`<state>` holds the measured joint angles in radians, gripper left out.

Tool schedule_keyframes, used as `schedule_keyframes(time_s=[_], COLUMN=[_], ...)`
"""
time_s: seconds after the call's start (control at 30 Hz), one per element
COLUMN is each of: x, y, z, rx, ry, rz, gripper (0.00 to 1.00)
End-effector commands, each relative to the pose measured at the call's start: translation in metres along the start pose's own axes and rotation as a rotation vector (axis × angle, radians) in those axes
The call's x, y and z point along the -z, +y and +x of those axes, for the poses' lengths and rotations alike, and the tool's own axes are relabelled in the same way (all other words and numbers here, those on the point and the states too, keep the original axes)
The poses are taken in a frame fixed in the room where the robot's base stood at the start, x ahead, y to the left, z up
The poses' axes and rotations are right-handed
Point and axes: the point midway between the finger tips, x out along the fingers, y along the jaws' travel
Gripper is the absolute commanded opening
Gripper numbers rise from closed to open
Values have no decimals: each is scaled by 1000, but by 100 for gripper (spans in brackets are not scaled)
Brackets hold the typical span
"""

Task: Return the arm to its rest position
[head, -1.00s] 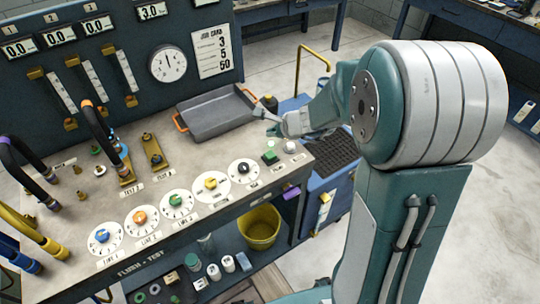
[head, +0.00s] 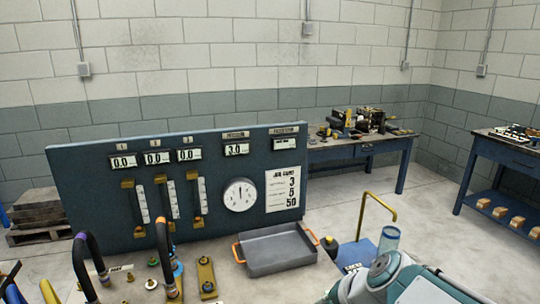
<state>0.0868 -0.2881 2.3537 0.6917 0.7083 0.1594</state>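My arm (head: 392,284) shows only in part, as teal and pale grey links at the bottom right edge of the head view. My gripper is not in view, so its fingers and anything in them cannot be seen. The arm part stands to the right of the grey tray and in front of the blue cart.
A grey tray (head: 278,252) with orange handles lies by the blue gauge panel (head: 95,212). Hoses (head: 84,262) rise at lower left. A blue cart (head: 352,254) with a yellow handle (head: 376,207) stands right of the tray. Workbenches (head: 350,152) line the back; floor between is open.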

Motion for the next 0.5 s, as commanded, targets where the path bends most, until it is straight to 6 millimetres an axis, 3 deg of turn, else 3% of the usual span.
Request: schedule_keyframes(time_s=[0.2,0.5], x=[-38,-56], y=[30,73], z=[-50,-95], rx=[-150,-358], ry=[46,118], rz=[-411,-762], gripper=[0,0])
